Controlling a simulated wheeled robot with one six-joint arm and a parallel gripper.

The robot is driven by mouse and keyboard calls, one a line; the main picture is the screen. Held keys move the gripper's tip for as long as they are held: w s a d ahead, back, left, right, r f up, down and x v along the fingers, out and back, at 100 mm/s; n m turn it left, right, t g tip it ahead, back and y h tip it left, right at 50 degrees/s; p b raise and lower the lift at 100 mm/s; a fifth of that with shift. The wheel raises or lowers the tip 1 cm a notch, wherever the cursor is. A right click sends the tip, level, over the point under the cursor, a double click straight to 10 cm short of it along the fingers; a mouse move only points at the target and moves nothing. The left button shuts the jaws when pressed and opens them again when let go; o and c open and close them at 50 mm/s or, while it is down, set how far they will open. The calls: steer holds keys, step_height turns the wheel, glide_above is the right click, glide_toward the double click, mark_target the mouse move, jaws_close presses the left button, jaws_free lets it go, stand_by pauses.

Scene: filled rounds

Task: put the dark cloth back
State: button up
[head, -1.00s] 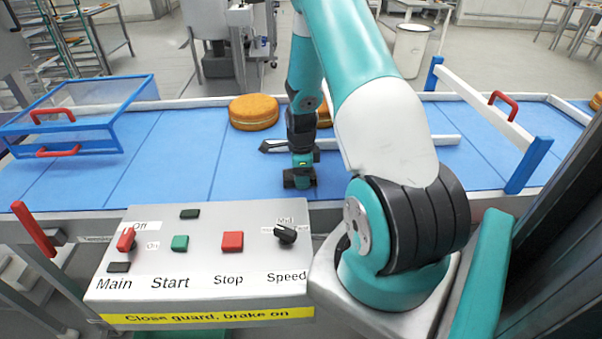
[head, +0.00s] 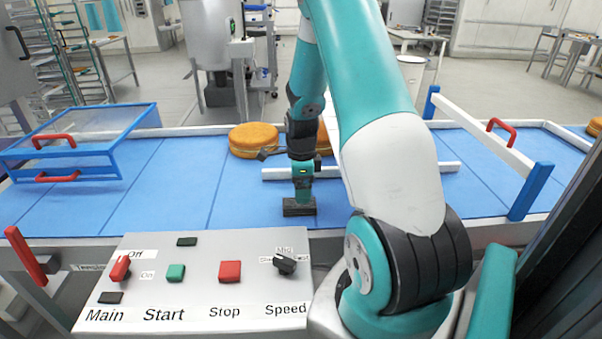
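I cannot make out a dark cloth with certainty. My gripper (head: 299,207) is a dark block pointing down, low over the near part of the blue belt (head: 165,200), behind the control panel. Its fingers merge into one dark shape, so I cannot tell whether they are open, or whether anything dark is between them. A small dark piece (head: 265,153) sticks out left of my wrist, in front of a round orange-brown cake; it may be part of my arm.
A white bar (head: 400,168) lies across the belt behind my gripper. One cake (head: 254,139) stands left of my wrist, another partly behind it. A blue-framed guard (head: 80,140) with red handles is at left. The control panel (head: 200,290) is in front. The left belt is clear.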

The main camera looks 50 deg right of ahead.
step_height(320, 180, up, 6)
steer(key=a+r+n+t+y, duration=0.1)
steer(key=a+r+n, duration=0.4)
steer(key=a+n, duration=0.55)
steer(key=a+r+n+y, duration=0.1)
steer(key=a+r+n, duration=0.5)
steer(key=a, duration=0.7)
steer(key=s+a+r+n+y, duration=0.1)
steer(key=s+a+n, duration=0.6)
steer(key=n, duration=0.2)
steer(key=s+a+r+n+g+y, duration=0.1)
steer(key=s+a+r+n, duration=0.1)
steer(key=s+a+n, duration=0.6)
steer(key=shift+a+r+n+b, duration=0.2)
steer(key=shift+r+n+b, duration=0.15)
steer(key=shift+n, duration=0.5)
